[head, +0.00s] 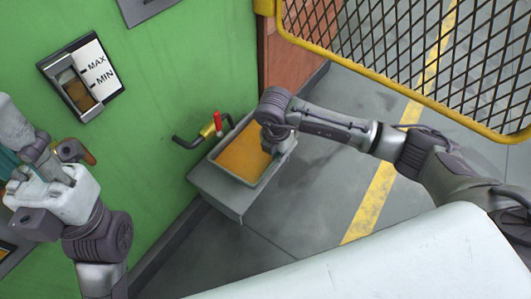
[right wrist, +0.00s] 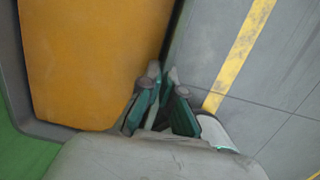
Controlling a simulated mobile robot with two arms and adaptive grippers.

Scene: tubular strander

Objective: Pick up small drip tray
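The small drip tray (head: 243,152) is a grey rectangular tray filled with orange-brown liquid, level on a grey ledge against the green machine. In the right wrist view its orange contents (right wrist: 90,60) fill the upper left. My right gripper (head: 279,137) is at the tray's right rim, its fingertips hidden in the head view. In the right wrist view the fingers (right wrist: 160,100) are close together at the tray's rim, with a narrow gap; whether they press on it is unclear. My left gripper (head: 18,165) is at the left edge, away from the tray; its fingers are partly hidden.
A drain pipe with a brass valve and red handle (head: 217,122) comes from the green wall beside the tray. The grey ledge (head: 217,192) juts out under it. A yellow-framed mesh guard (head: 400,82) hangs at upper right. Grey floor with a yellow line (head: 371,203) is clear.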

